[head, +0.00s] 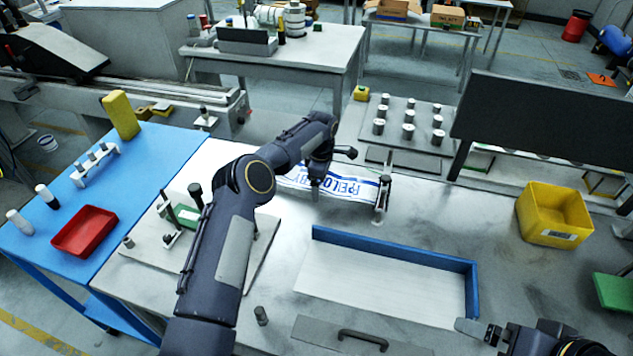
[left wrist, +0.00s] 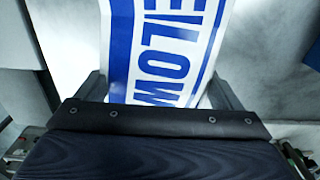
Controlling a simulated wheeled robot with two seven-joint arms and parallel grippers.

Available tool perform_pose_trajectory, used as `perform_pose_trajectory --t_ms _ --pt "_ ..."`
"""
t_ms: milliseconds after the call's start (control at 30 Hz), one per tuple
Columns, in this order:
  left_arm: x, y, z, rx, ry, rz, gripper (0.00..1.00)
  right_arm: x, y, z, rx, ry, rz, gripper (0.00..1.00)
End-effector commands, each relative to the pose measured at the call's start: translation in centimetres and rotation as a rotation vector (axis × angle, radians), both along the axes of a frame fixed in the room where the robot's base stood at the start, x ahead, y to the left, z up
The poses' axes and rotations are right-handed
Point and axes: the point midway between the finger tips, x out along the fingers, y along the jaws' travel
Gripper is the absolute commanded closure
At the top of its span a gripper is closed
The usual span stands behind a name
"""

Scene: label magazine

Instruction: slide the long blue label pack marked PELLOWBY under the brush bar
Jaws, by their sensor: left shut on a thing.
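The long label pack (head: 347,187), white with blue lettering and blue edge bands, lies at the back of the bench; part of PELLOWBY is readable. My left gripper (head: 316,186) is shut on it, and my arm hides its left part. In the left wrist view the pack (left wrist: 168,50) runs between the two grey fingers. A narrow frame with posts (head: 383,194), seemingly the brush bar, stands at the pack's right end; I cannot tell whether the pack is under it. My right gripper (head: 479,330) is at the lower right, away from the pack; its jaw opening is unclear.
A blue-edged tray (head: 395,255) lies in front of the pack. A yellow bin (head: 553,214) stands at the right. A plate with metal cylinders (head: 408,122) and a dark panel (head: 545,115) are behind. A blue table (head: 135,185) with a red tray (head: 84,231) is left.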

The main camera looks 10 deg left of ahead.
Motion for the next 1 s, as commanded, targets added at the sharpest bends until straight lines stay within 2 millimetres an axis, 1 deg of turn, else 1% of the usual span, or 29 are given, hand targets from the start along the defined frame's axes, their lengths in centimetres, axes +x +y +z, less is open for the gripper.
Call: perform_pose_trajectory --t_ms 1000 --pt "-0.1 -4.9 0.1 -0.002 -0.003 0.000 0.61 0.0 0.0 -0.9 0.000 0.000 0.000 0.00"
